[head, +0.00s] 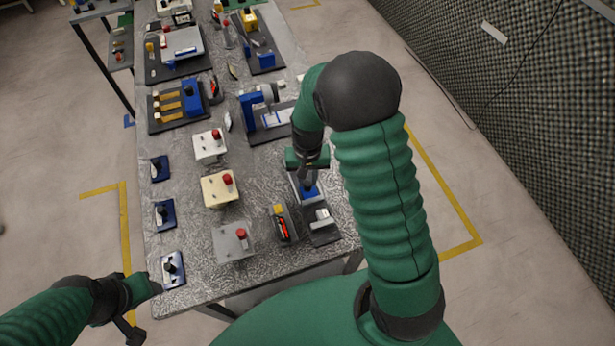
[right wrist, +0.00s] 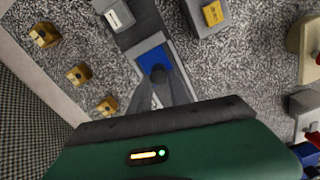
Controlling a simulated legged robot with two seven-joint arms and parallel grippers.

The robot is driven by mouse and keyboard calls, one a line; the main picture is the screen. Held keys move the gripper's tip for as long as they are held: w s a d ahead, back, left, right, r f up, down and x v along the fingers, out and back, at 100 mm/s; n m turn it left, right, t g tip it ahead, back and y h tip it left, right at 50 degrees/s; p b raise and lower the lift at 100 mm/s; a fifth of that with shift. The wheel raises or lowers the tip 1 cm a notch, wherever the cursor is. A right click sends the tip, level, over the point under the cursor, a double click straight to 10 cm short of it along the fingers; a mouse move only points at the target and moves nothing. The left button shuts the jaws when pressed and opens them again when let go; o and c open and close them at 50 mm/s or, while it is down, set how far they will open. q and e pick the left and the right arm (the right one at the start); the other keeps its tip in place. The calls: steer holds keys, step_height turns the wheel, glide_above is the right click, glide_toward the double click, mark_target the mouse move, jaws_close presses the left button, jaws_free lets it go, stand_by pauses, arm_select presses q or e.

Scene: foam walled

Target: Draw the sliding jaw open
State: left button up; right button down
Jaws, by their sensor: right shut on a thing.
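A small vise with a dark base (head: 325,238) stands at the right front of the table. Its blue sliding jaw (head: 311,191) sits apart from a light grey block (head: 322,217) on the same base. In the right wrist view the blue jaw (right wrist: 151,58) carries a dark round knob (right wrist: 158,75). My right gripper (head: 307,180) is over the blue jaw and shut on the knob; the fingers partly hide it. The grey block (right wrist: 116,15) is at the top of that view. My left gripper (head: 143,309) is open and empty off the table's front left corner.
A grey unit with a red display (head: 283,225) stands close left of the vise. Boxes with red buttons (head: 232,240) and blue-based switches (head: 172,269) fill the left. A blue clamp-like device (head: 255,110) stands behind. Bare tabletop (head: 265,185) shows between them.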

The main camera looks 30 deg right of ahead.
steer(key=shift+r, duration=0.1)
steer(key=shift+w+r+p, duration=0.1)
steer(key=shift+w+p, duration=0.2)
steer(key=shift+p, duration=0.1)
steer(key=shift+w, duration=0.1)
steer(key=c, duration=1.2)
jaws_free()
step_height(320, 180, up, 16)
steer(key=shift+r, duration=0.25)
